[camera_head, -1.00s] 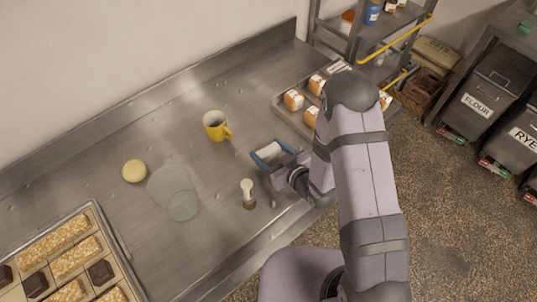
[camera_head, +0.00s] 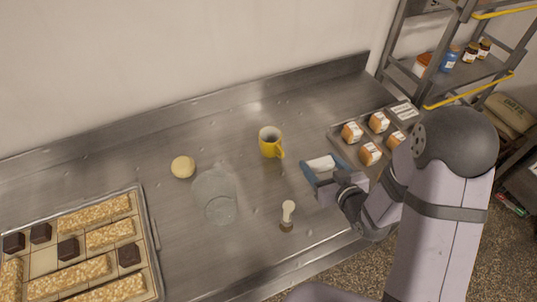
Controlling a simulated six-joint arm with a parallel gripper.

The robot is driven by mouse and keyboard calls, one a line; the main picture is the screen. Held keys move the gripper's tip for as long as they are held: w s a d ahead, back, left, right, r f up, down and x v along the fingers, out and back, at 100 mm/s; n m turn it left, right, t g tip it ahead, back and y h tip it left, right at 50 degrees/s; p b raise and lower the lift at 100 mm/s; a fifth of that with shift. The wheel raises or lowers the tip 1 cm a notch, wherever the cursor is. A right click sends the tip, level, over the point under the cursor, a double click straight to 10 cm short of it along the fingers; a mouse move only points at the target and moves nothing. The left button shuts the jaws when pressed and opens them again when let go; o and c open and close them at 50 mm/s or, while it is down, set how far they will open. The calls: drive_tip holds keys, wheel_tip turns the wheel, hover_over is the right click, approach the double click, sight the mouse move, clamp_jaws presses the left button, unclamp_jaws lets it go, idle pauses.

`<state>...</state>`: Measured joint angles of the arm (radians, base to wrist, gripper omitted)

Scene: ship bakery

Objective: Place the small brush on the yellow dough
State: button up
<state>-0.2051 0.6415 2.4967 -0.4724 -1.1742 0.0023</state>
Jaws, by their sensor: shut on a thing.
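The yellow dough (camera_head: 182,167) is a small round pale-yellow piece lying on the steel counter, left of centre. A small brush (camera_head: 288,212), with a pale knob-like handle and brown lower end, appears to stand upright on the counter near its front edge. My gripper (camera_head: 322,168) is behind and right of the brush, apart from it. Its blue fingers are shut on a white object (camera_head: 320,164), whose kind I cannot tell; my wrist partly hides it.
A yellow mug (camera_head: 270,143) stands behind and left of my gripper. A clear glass vessel (camera_head: 215,197) sits between dough and brush. A tray of bars and dark squares (camera_head: 150,240) is front left. A tray with several wrapped loaves (camera_head: 345,143) is at right.

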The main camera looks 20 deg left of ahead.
drive_tip(key=w+a+r+m+t+h+b, duration=0.1)
drive_tip(key=w+a+r+m+h+b, duration=0.15)
drive_tip(key=w+a, duration=0.4)
drive_tip(key=w+a+r+m+t+h+b, duration=0.1)
drive_tip(key=w+a+r+b, duration=0.15)
drive_tip(key=w+a, duration=0.4)
drive_tip(key=b, duration=0.6)
hover_over(182, 162)
drive_tip(key=shift+f, duration=5.25)
drive_tip(key=shift+f, duration=0.2)
drive_tip(key=o, duration=1.1)
drive_tip(key=shift+s, duration=0.1)
drive_tip(key=shift+c, duration=0.2)
